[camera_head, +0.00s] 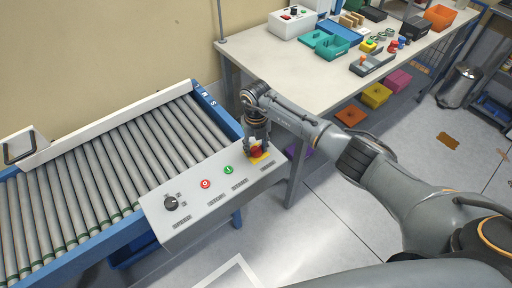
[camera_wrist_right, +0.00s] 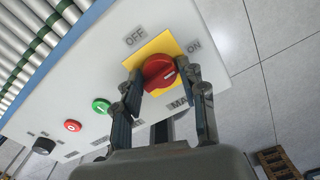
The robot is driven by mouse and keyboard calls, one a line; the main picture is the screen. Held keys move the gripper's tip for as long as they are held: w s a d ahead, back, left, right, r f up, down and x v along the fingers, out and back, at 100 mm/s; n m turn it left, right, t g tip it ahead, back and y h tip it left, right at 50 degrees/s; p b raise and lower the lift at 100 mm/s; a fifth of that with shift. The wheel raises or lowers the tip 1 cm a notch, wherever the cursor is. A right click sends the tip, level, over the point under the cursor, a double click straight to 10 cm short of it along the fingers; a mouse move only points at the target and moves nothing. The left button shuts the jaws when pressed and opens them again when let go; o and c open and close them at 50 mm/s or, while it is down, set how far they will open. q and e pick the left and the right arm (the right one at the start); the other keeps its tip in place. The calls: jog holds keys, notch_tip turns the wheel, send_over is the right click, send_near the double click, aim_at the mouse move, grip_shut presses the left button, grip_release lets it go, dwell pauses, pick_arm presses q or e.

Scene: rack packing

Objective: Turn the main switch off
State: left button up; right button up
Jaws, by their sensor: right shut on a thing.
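The main switch is a red rotary knob (camera_wrist_right: 158,69) on a yellow plate (camera_wrist_right: 146,50) at the right end of the grey control panel (camera_head: 190,215). The knob also shows in the head view (camera_head: 257,151), partly hidden by my right gripper (camera_head: 257,146). The plate has OFF at its upper left and ON at its right. In the wrist view my right gripper (camera_wrist_right: 163,82) has one finger on each side of the knob and is shut on it. Which label the knob points to is hard to tell. My left gripper is not in view.
The panel also has a green button (camera_head: 228,170), a red button (camera_head: 205,184) and a black knob (camera_head: 171,203). A roller conveyor (camera_head: 110,160) lies behind and left. A workbench (camera_head: 300,75) with bins and tools stands behind my right arm. Open floor (camera_head: 330,230) lies right of the panel.

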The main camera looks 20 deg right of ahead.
aim_at(256, 148)
jog(key=shift+f+n+b, duration=0.2)
jog(key=shift+n+b, duration=0.5)
jog(key=n+b, duration=1.1)
jog(key=b, duration=0.1)
jog(key=shift+n, duration=0.3)
jog(key=shift+r+n+b, duration=0.15)
jog(key=shift+n+b, duration=1.4)
jog(key=shift+n, duration=0.45)
jog(key=o, duration=1.1)
jog(key=shift+r, duration=0.1)
notch_tip(256, 148, up, 12)
jog(key=shift+f, duration=0.1)
